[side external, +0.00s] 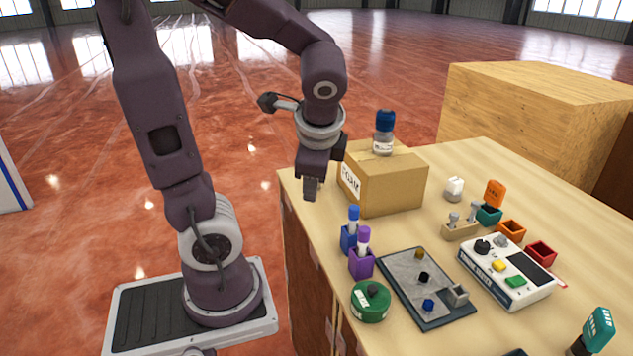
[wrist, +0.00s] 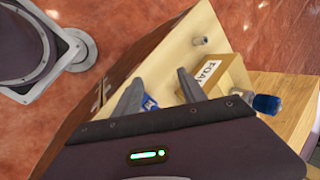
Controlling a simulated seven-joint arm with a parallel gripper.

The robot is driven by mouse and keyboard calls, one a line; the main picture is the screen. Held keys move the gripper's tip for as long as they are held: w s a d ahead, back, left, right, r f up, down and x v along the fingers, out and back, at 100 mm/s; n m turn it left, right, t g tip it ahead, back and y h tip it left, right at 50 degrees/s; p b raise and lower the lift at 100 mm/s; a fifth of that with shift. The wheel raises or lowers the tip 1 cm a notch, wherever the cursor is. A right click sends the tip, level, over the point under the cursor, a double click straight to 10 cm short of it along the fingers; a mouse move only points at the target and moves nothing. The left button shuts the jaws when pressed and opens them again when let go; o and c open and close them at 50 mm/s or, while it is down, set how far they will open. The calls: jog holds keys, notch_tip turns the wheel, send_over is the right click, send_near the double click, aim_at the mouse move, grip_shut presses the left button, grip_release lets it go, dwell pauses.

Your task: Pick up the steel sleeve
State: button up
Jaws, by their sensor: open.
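A small grey cylinder, likely the steel sleeve (wrist: 199,42), stands on the bare tabletop in the wrist view, near the table corner and beside the FOAM box. I cannot make it out in the side view, where my gripper may hide it. My gripper (side external: 310,192) points down above the table's left edge, left of the box. In the wrist view my gripper (wrist: 160,76) has its two fingers spread apart with nothing held. The sleeve lies beyond the right fingertip, apart from it.
The cardboard FOAM box (side external: 388,182) carries a blue-capped bottle (side external: 384,133). Blue (side external: 349,238) and purple (side external: 361,262) holders with markers stand in front. A grey tray (side external: 400,282), a green round container (side external: 370,302) and a white device (side external: 510,270) fill the near table. A wooden crate (side external: 535,105) stands behind.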

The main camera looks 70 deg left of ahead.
jog(key=w+a+f+m+g+y, duration=0.1)
jog(key=w+a+f+m+y, duration=0.25)
jog(key=a+m, duration=0.4)
jog(key=w+a+f+m+y, duration=0.25)
jog(key=w+a+m, duration=0.25)
jog(key=a, duration=0.5)
jog(key=f, duration=0.6)
jog(key=shift+s+a+f, duration=0.15)
jog(key=shift+s+f, duration=0.1)
jog(key=shift+f, duration=0.15)
jog(key=x, duration=0.4)
jog(key=shift+a, duration=0.3)
jog(key=shift+c, duration=0.4)
grip_shut()
